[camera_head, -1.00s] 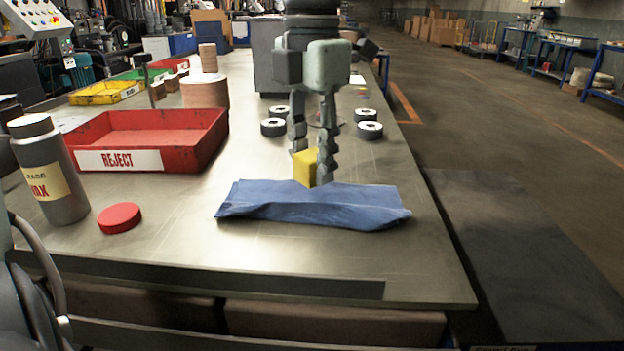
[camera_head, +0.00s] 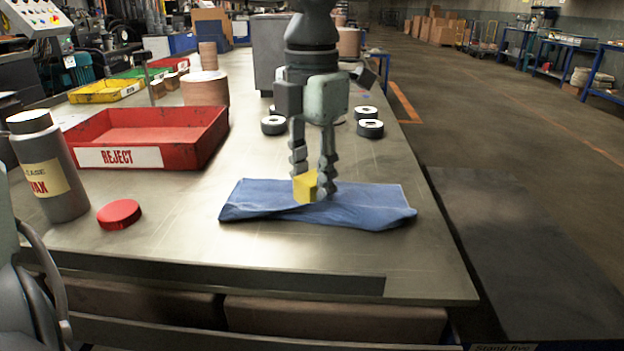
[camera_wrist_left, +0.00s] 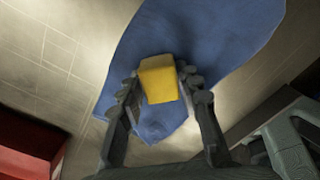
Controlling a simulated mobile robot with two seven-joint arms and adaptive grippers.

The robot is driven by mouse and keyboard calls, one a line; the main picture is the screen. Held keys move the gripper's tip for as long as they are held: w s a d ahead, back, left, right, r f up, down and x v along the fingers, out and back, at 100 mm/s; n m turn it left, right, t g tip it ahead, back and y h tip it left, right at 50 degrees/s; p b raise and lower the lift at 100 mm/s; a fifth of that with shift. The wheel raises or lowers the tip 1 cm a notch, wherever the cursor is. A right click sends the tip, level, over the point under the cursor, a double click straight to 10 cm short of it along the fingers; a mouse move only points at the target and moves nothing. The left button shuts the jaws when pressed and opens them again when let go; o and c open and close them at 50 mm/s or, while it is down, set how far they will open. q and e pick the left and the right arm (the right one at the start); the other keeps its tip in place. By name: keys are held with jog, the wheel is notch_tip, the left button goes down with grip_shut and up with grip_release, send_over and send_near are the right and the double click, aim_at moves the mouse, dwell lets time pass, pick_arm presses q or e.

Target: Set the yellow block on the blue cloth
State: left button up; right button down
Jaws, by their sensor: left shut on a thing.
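The yellow block (camera_head: 305,187) is held between the fingers of my left gripper (camera_head: 314,186), which points down. The block is over the middle of the blue cloth (camera_head: 360,205), low and very close to it. I cannot tell whether its underside touches. In the left wrist view the block (camera_wrist_left: 159,80) sits between the two fingers (camera_wrist_left: 160,95), with the cloth (camera_wrist_left: 220,35) behind it. The cloth lies slightly rumpled on the grey table (camera_head: 290,258). My right gripper is not in view.
A red reject tray (camera_head: 190,155) is left of the cloth. A grey bottle (camera_head: 60,190) and a red disc-shaped lid (camera_head: 119,213) stand at the front left. Several black-and-white discs (camera_head: 370,128) lie behind the cloth. The table in front of the cloth is clear.

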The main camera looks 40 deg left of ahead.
aim_at(312, 177)
pick_arm(q)
jog(key=shift+f, duration=0.25)
jog(key=o, duration=0.7)
jog(key=shift+c, duration=0.2)
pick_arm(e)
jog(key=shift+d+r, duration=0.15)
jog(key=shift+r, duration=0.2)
pick_arm(q)
jog(key=shift+r, duration=0.2)
jog(key=shift+w+r+p, duration=0.1)
jog(key=shift+r+p, duration=0.3)
jog(key=shift+r, duration=0.55)
notch_tip(312, 177, up, 10)
jog(key=shift+r, duration=0.25)
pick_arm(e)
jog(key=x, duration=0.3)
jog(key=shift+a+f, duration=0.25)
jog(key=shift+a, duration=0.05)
